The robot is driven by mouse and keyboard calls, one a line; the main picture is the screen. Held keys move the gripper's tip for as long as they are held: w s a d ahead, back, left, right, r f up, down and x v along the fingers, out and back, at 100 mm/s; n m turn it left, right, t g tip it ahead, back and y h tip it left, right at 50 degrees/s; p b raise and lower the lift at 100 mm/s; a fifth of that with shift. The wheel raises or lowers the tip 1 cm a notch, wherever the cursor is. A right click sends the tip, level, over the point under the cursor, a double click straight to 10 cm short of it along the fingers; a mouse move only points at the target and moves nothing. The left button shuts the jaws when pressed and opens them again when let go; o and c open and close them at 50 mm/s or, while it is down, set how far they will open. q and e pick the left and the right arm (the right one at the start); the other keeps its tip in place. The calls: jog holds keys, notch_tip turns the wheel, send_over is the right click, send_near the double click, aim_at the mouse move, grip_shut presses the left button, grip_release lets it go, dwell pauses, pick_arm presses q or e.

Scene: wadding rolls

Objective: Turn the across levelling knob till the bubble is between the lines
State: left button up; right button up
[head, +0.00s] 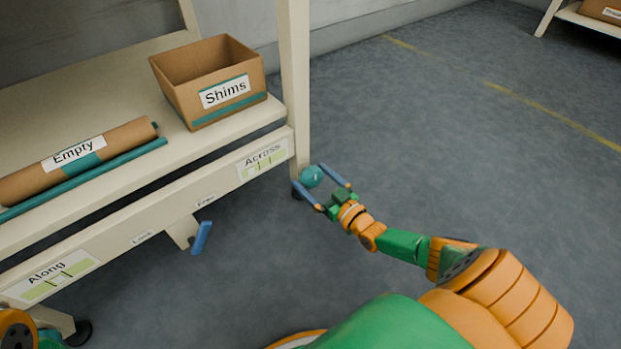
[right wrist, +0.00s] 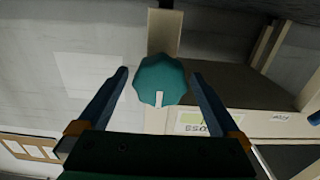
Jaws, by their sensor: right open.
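The across levelling knob (head: 311,176) is a teal faceted knob low on the table's right corner leg. It also shows in the right wrist view (right wrist: 160,78), with a pale mark on its face. My right gripper (head: 326,191) is open, its blue fingers on either side of the knob; I cannot tell whether they touch it. The Across level (head: 263,160) is a green vial with dark lines under its label, on the table's front rail. Its bubble is too small to make out. At the lower left corner a part of my left arm shows, but not its gripper.
A cardboard Shims box (head: 210,82) and an Empty roll (head: 78,162) lie on the tabletop. The Along level (head: 52,276) is on the rail at left. A blue lever (head: 201,238) hangs below the rail between Lock and Free labels. The floor at right is clear.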

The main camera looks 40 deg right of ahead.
jog(key=shift+w, duration=0.25)
jog(key=c, duration=1.3)
jog(key=shift+n, duration=0.7)
jog(key=shift+n+p, duration=0.5)
jog(key=shift+n, duration=0.7)
jog(key=n, duration=0.5)
jog(key=shift+n, duration=0.7)
